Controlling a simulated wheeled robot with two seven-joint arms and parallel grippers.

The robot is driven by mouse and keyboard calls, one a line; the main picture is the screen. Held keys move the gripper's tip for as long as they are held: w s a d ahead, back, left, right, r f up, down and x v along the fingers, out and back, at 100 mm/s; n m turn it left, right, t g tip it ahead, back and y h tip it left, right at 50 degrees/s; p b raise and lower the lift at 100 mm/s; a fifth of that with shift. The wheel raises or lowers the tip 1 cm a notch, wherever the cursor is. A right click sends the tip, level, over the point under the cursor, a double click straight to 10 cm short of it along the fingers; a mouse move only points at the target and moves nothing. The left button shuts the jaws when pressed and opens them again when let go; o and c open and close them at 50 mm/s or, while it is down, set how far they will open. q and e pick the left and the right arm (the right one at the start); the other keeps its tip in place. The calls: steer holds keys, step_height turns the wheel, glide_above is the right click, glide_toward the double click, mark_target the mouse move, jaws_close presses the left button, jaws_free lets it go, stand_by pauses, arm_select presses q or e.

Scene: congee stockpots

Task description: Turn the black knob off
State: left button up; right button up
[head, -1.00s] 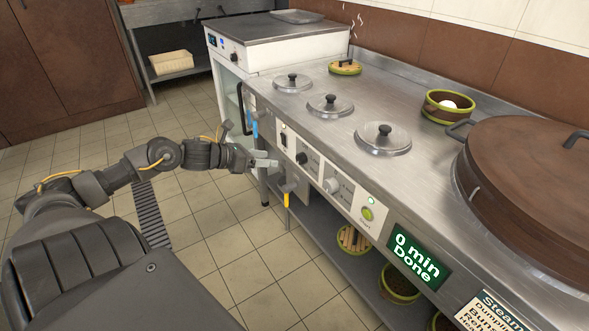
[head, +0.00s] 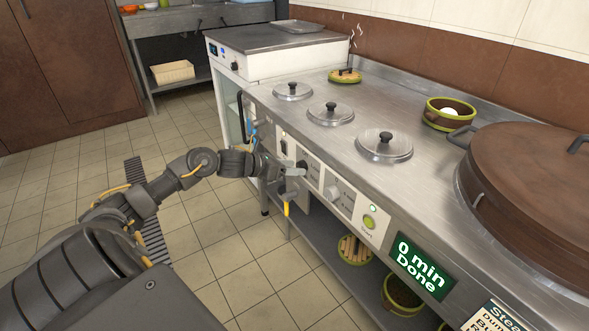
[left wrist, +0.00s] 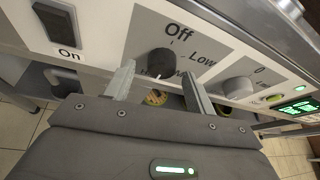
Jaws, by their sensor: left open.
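The black knob (left wrist: 161,63) is on the white and grey front panel, under the word "Off" and left of "Low". A small pale mark shows at its lower edge. My left gripper (left wrist: 158,78) is open, with one finger on each side of the knob in the left wrist view; I cannot tell whether either touches it. In the head view my left gripper (head: 296,171) is at the panel and the black knob (head: 303,164) is partly hidden behind the fingers. My right gripper is not in view.
A black "On" switch (left wrist: 58,19) is left of the knob, and a grey knob (left wrist: 238,88) is to its right. Lidded pots (head: 384,146) sit in the counter above. The floor at left is clear.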

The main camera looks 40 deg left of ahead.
arm_select(q)
steer(key=shift+w+d+f, duration=0.25)
steer(key=shift+w+d, duration=0.05)
steer(key=shift+w, duration=0.3)
steer(key=c, duration=1)
steer(key=shift+o, duration=0.2)
